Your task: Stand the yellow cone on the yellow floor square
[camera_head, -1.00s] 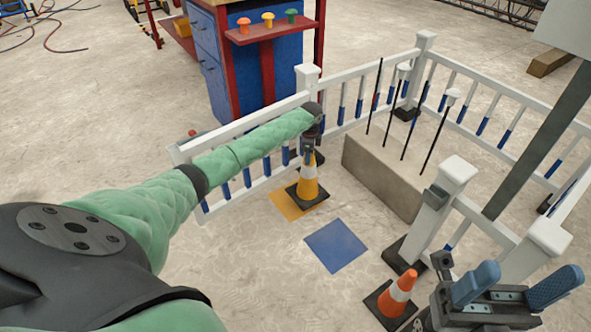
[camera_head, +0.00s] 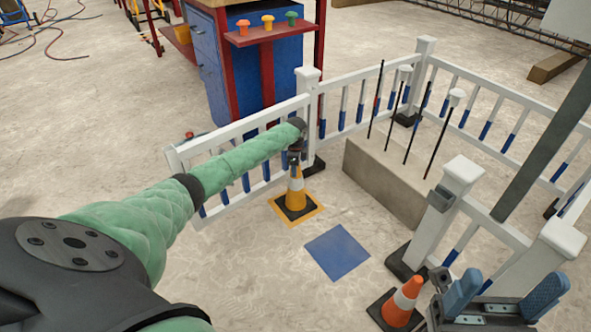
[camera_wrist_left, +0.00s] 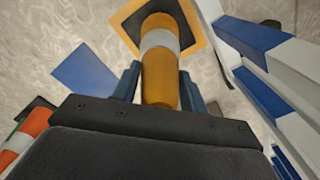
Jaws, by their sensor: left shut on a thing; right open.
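The yellow cone (camera_head: 296,188) has a white band and a dark square base. It is upright over the yellow floor square (camera_head: 318,211), whose edges show all round the base. I cannot tell whether the base touches the floor. My left gripper (camera_head: 294,160) is shut on the cone's top. In the left wrist view the cone (camera_wrist_left: 160,72) stands between the two blue fingers, with the yellow square (camera_wrist_left: 197,30) around its dark base. My right gripper (camera_head: 505,290), with blue fingers, is open and empty at the lower right.
A blue floor square (camera_head: 337,251) lies nearby. An orange cone (camera_head: 403,302) stands beside my right gripper. White railings (camera_head: 250,122) with blue-banded bars enclose the area. A concrete block (camera_head: 385,180) with upright rods stands to the right.

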